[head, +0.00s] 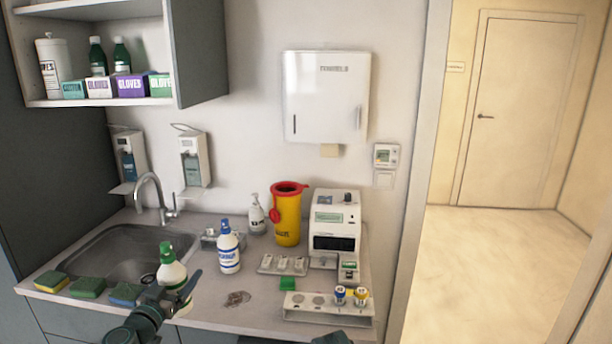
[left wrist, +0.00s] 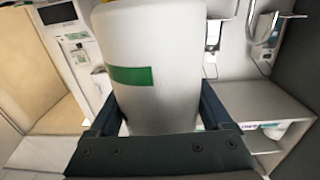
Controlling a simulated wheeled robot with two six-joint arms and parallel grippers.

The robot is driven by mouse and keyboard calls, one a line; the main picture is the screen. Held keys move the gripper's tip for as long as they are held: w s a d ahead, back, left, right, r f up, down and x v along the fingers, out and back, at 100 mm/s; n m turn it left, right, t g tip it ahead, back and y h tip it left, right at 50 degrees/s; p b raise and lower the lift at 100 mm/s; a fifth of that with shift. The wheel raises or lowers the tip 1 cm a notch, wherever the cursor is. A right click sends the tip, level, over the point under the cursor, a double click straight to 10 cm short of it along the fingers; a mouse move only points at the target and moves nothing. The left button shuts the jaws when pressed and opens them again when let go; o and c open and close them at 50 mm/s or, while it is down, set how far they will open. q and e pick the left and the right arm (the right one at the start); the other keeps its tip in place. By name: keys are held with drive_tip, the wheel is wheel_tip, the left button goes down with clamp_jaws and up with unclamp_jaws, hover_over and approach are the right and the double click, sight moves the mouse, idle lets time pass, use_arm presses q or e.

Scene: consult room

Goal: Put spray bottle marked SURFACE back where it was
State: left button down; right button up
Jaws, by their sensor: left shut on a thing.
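My left gripper (head: 184,290) is shut on a white spray bottle with a green top (head: 173,269), held in front of the sink. In the left wrist view the white bottle (left wrist: 155,45), with a green label band, fills the middle between the fingers. I cannot read its marking. A second white spray bottle, with a blue top and blue label (head: 228,248), stands upright on the counter right of the held one; its word is too small to read surely. My right gripper does not show clearly.
The counter (head: 262,318) has a brown stain (head: 237,299), a yellow sharps bin (head: 287,215), a white analyser (head: 335,225) and a rack with vials (head: 327,312). Sponges (head: 88,286) line the sink's (head: 125,252) front edge. An open shelf (head: 100,102) above holds bottles and glove boxes.

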use_arm(q)
drive_tip(key=shift+r, duration=0.15)
wheel_tip(320, 180, down, 6)
drive_tip(key=b, duration=0.6)
drive_tip(key=shift+r, duration=0.1)
drive_tip(key=shift+r, duration=0.1)
